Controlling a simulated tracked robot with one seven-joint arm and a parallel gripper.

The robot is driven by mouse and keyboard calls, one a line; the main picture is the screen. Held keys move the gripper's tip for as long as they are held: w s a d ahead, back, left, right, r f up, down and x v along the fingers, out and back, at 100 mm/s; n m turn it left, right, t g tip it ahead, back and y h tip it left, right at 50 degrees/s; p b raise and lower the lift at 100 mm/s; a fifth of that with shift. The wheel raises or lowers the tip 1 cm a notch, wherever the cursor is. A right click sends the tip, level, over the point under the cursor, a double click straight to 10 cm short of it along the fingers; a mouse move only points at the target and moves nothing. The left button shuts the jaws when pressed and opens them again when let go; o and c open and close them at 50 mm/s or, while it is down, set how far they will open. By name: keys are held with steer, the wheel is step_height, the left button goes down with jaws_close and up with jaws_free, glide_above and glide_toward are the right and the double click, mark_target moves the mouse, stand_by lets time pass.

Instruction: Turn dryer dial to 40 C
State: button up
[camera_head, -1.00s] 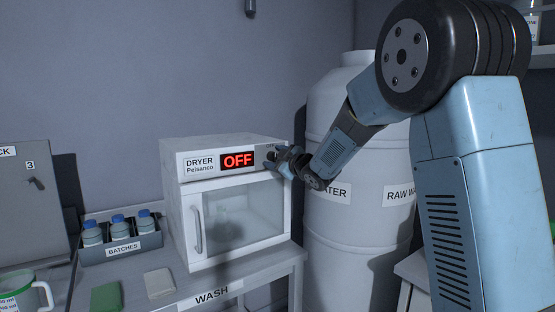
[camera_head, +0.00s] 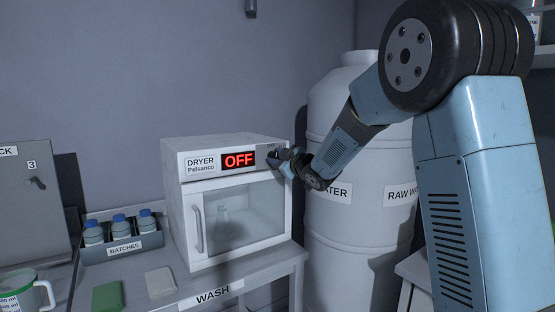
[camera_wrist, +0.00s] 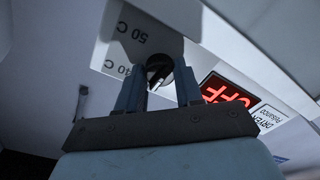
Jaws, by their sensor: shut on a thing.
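The white dryer (camera_head: 236,160) stands on the bench with its door closed. Its red display (camera_head: 238,160) reads OFF. My gripper (camera_head: 276,158) is at the right end of the dryer's top panel and covers the dial in the head view. In the wrist view my gripper (camera_wrist: 160,88) has its two fingers on either side of the dark round dial (camera_wrist: 159,68) and is shut on it. The dial has a light pointer mark. Printed marks 50 C (camera_wrist: 132,30) and 40 C (camera_wrist: 116,68) show beside it.
A large white water barrel (camera_head: 345,200) stands right of the dryer, close to my arm. A rack of blue-capped bottles (camera_head: 122,245) is at the left. A green cloth (camera_head: 107,296) and a pale cloth (camera_head: 160,282) lie in front.

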steer(key=m, duration=0.5)
steer(key=shift+d, duration=0.1)
steer(key=shift+w+m, duration=0.1)
steer(key=shift+m, duration=2)
steer(key=shift+d, duration=0.1)
steer(key=o, duration=1)
steer(key=shift+o, duration=0.2)
steer(key=v, duration=1.3)
steer(key=shift+s+f, duration=0.3)
steer(key=shift+s, duration=0.1)
steer(key=shift+d, duration=0.1)
